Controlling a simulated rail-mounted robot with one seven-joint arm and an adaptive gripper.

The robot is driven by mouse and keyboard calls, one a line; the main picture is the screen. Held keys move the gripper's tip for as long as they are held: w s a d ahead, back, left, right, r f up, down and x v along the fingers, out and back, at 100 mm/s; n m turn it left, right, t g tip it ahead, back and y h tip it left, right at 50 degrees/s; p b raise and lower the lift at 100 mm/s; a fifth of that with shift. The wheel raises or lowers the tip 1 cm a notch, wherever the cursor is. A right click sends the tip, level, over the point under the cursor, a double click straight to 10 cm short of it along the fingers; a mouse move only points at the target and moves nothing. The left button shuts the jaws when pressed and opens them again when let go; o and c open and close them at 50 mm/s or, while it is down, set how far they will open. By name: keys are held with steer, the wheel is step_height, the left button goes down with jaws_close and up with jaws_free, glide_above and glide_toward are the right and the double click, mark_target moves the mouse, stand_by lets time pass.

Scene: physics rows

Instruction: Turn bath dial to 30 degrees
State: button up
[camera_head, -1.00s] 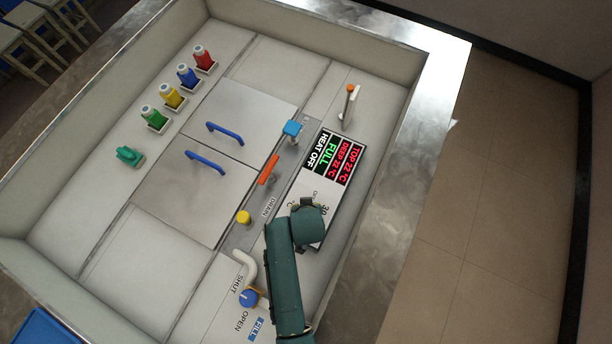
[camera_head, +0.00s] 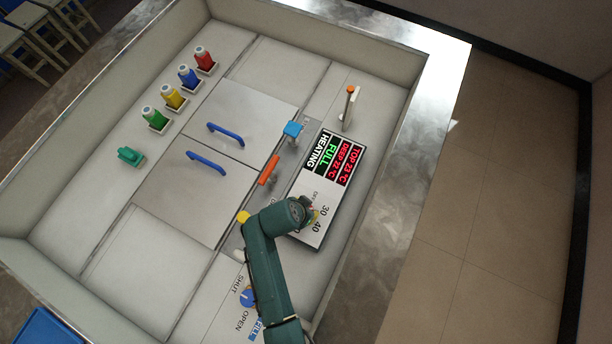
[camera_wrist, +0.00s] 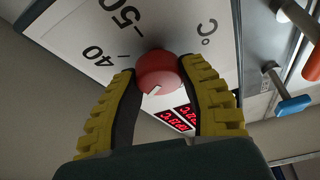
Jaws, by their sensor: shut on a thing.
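The bath dial (camera_wrist: 160,70) is a red round knob with a white pointer mark, on a white scale panel (camera_wrist: 75,25). In the wrist view the mark points to the lower left. The 40 and 50 labels show; the 30 label is not visible there, so I cannot read the exact setting. My gripper (camera_wrist: 158,92) is shut on the dial, one yellow finger on each side. In the head view my gripper (camera_head: 312,213) is over the panel and mostly hides the dial; 30 and 40 show beside it. The display (camera_head: 332,158) reads HEATING, FULL, TOP 23 °C, DEEP 22 °C.
An orange-red handle (camera_head: 268,170), a blue-topped lever (camera_head: 292,129) and an orange-tipped post (camera_head: 349,103) stand near the panel. A yellow knob (camera_head: 243,217) and a blue fill knob (camera_head: 248,297) are beside my arm. Several coloured bottles stand at the far left.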

steer(key=shift+s+f+m, duration=0.1)
steer(key=shift+f+m, duration=0.1)
steer(key=shift+m, duration=0.1)
steer(key=o, duration=1.2)
steer(key=shift+r, duration=0.1)
steer(key=shift+r, duration=0.2)
steer(key=v, duration=1.1)
steer(key=shift+a+r, duration=0.2)
steer(key=shift+r, duration=0.1)
